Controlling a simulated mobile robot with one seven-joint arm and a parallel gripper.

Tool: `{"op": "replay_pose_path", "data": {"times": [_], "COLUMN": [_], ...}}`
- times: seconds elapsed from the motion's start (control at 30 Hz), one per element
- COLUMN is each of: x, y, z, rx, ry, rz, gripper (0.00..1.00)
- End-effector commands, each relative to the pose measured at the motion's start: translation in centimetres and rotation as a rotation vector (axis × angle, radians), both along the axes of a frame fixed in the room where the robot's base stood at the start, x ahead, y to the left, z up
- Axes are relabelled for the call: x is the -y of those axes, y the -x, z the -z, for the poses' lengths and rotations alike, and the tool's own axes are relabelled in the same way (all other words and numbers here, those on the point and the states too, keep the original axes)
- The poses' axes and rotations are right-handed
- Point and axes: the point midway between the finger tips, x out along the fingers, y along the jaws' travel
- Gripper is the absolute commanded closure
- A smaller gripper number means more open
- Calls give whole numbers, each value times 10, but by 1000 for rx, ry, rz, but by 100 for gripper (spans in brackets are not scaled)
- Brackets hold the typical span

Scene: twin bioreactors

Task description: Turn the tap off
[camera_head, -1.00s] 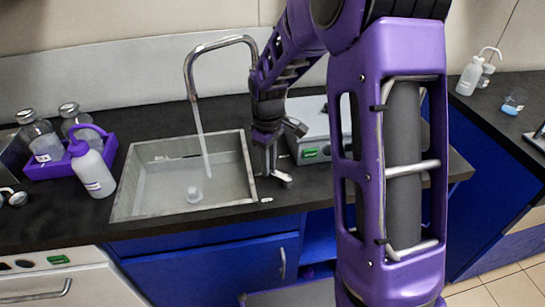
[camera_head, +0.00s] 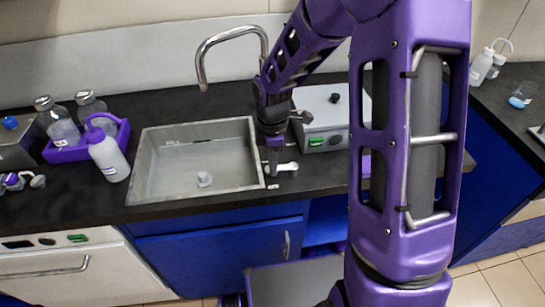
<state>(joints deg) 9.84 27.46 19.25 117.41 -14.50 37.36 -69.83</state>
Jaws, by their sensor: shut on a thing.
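The tap's curved metal spout (camera_head: 203,60) rises behind the sink and arches over it. No water stream shows below its mouth. The grey sink (camera_head: 140,180) holds a small pale drain piece (camera_head: 204,179). My gripper (camera_head: 273,168) points down there, shut on this handle. The fingertips are small and partly dark, so the exact grip is hard to see.
A grey box device (camera_head: 335,110) with a green label stands right of my gripper. Left of the sink are a white wash bottle (camera_head: 108,158) and a purple rack (camera_head: 68,154) with glass bottles.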

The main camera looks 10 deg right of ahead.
Motion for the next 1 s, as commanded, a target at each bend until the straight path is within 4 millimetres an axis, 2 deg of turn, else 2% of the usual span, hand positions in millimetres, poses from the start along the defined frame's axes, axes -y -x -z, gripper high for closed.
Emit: {"op": "replay_pose_path", "data": {"times": [0.57,0.6,0.77,1.0], "x": [0,0,0,0], "y": [2,2,2,2], "z": [-1,-1,-1,0], "rx": [2,2,1,0], "ry": [0,0,0,0], "rz": [-39,-39,-37,-36], "gripper": [100,73,45,45]}}
